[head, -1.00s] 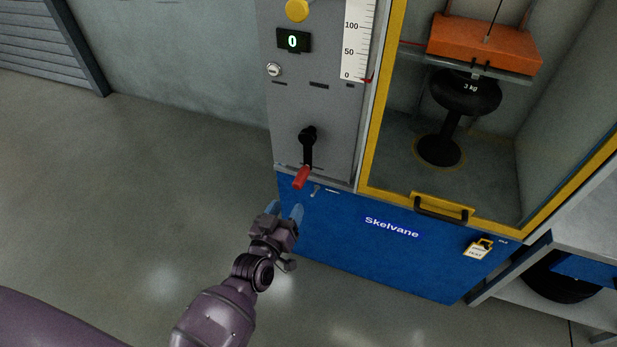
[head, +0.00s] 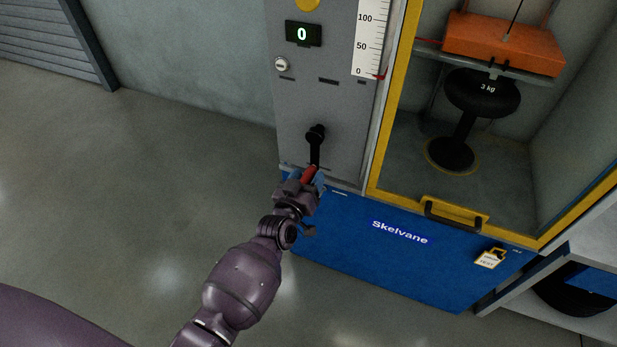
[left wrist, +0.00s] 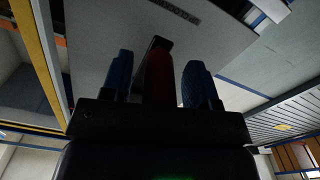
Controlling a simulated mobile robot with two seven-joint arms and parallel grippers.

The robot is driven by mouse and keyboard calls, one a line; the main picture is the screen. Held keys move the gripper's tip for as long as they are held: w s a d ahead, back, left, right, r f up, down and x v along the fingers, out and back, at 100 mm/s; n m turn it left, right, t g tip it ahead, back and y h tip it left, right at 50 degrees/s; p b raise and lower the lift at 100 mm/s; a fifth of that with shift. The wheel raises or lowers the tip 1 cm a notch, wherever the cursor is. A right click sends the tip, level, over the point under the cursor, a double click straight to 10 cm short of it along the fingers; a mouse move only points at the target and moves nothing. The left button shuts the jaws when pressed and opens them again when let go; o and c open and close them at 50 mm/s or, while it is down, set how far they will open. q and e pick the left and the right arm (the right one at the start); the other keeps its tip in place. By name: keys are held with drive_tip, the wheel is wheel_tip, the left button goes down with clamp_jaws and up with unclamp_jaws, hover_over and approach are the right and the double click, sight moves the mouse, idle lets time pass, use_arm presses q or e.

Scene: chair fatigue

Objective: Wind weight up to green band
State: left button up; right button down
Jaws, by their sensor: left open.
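The crank has a black arm (head: 315,146) and a red handle (head: 309,176) that hangs down on the grey panel. My left gripper (head: 306,178) is open, with its blue fingertips on either side of the red handle. The left wrist view shows the red handle (left wrist: 159,76) between the two fingers, with gaps on both sides. The scale (head: 367,40) shows 0, 50 and 100; a red pointer is at 0. No green band is in view. My right gripper is not in view.
A yellow-framed guard door (head: 384,130) with a black handle stands right of the panel. The blue base (head: 350,245) carries a Skelvane label and a hanging tag (head: 491,258). A display (head: 303,34) reads 0. The floor at left is clear.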

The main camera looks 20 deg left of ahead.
use_arm(q)
drive_tip(key=shift+w, duration=0.15)
clamp_jaws()
drive_tip(key=shift+a+r+m, duration=0.1)
drive_tip(key=shift+a+m, duration=0.2)
drive_tip(key=shift+a, duration=0.05)
idle(0.4)
